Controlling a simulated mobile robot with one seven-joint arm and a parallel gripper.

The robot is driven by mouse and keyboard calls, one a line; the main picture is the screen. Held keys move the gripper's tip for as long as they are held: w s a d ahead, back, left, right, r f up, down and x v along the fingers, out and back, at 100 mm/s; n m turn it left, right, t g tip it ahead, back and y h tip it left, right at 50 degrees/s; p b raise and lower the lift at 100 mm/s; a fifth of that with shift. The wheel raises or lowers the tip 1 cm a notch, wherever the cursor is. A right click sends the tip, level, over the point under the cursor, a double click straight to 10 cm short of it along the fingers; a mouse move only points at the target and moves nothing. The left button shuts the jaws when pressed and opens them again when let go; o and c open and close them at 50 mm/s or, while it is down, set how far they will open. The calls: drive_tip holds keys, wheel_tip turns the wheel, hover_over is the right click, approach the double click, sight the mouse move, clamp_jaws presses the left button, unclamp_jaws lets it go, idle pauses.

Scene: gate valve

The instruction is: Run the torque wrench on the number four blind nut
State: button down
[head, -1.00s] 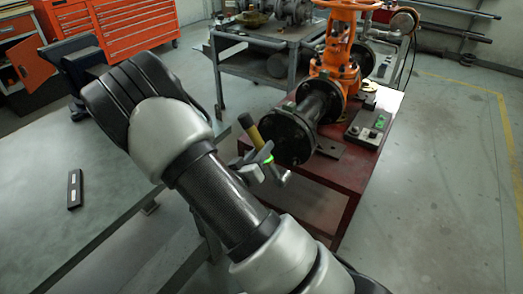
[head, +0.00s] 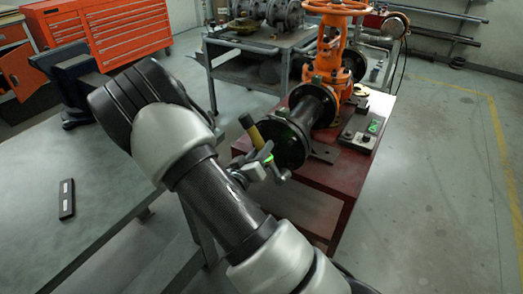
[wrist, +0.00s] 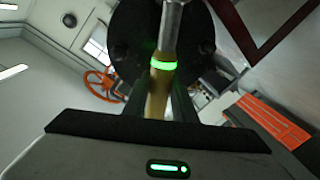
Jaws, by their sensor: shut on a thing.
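The torque wrench (head: 249,125) has a yellow grip with a dark end, a green lit ring and a metal shaft. My gripper (head: 262,160) is shut on it, and the wrench stands tilted in the head view. In the wrist view the wrench (wrist: 160,88) runs up from my gripper, its metal end in front of the dark round flange (wrist: 130,40). The black blind flange (head: 287,146) closes the near end of the valve's pipe. Its nuts are too small and dark to tell apart, so I cannot pick out number four. Contact between wrench and flange is unclear.
The orange gate valve (head: 330,60) and its pipe sit on a red stand (head: 330,178), with a small control box (head: 361,132) at right. A green-grey bench (head: 110,185) with a dark bar (head: 66,198) lies at left. The floor at right is clear.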

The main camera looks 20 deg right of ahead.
drive_tip(key=shift+w+d+r, duration=0.15)
drive_tip(key=shift+x, duration=1.5)
drive_tip(key=shift+d+r+b, duration=0.25)
drive_tip(key=shift+d+b, duration=0.1)
drive_tip(key=shift+d, duration=0.05)
idle(0.8)
drive_tip(key=shift+a, duration=0.2)
idle(0.6)
drive_tip(key=shift+f+v, duration=0.15)
drive_tip(key=shift+v, duration=0.95)
drive_tip(key=shift+f+v, duration=0.15)
drive_tip(key=shift+v, duration=1)
drive_tip(key=shift+w+a, duration=0.15)
